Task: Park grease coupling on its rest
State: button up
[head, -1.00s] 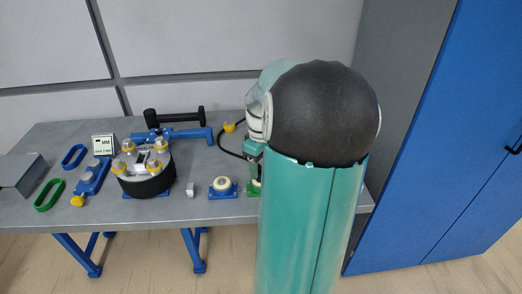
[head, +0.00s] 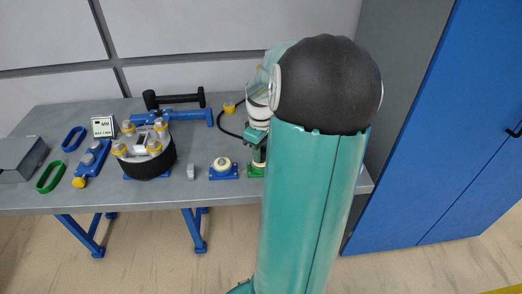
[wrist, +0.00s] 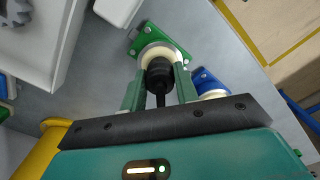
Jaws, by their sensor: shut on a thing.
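The black grease coupling (wrist: 159,74) is between the two green fingers of my gripper (wrist: 160,80) in the wrist view, and my gripper is shut on it. Its far end lies at the cream ring of a green-based rest (wrist: 145,38); I cannot tell whether it is fully seated. In the head view the green rest (head: 256,171) is at the table's front right, with my gripper (head: 259,156) just above it. My arm hides part of the rest and the coupling there.
A blue rest with a cream ring (head: 223,172) stands just left of the green one, and shows close by in the wrist view (wrist: 205,78). A small grey block (head: 191,171) and a round black-sided unit (head: 147,165) are further left. A black hose (head: 222,127) curves behind.

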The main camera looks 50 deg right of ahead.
jog(key=shift+r, duration=1.6)
jog(key=shift+r, duration=0.1)
grip_shut()
jog(key=shift+r, duration=1.95)
jog(key=shift+o, duration=2.3)
grip_release()
jog(key=shift+c, duration=1.1)
